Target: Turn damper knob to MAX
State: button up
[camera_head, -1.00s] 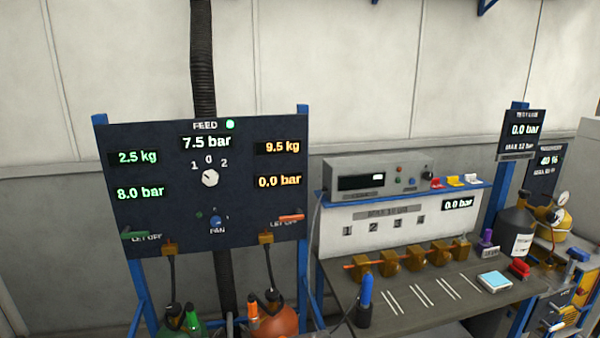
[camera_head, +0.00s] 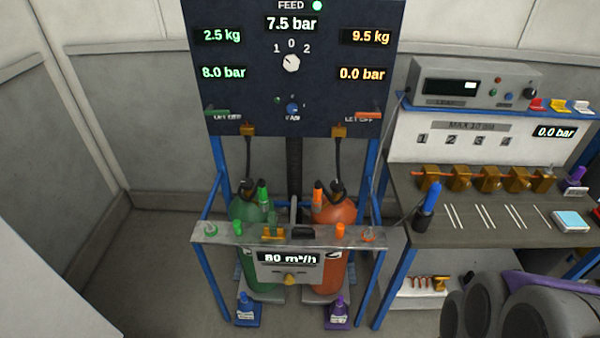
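On the dark feed board (camera_head: 330,110) above are a white selector knob (camera_head: 291,63) marked 1, 0, 2, pointing up-left, and a small blue fan knob (camera_head: 292,108). No fingertips of my gripper show.
Green (camera_head: 246,209) and orange (camera_head: 334,213) bottles stand behind the low panel. A workbench (camera_head: 460,233) with brass fittings is to the right. Dark grey rounded shapes (camera_head: 525,315) fill the bottom right corner. The floor at left (camera_head: 165,260) is clear.

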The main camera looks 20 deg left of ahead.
aim_at(288, 279)
jog(key=u, duration=0.95)
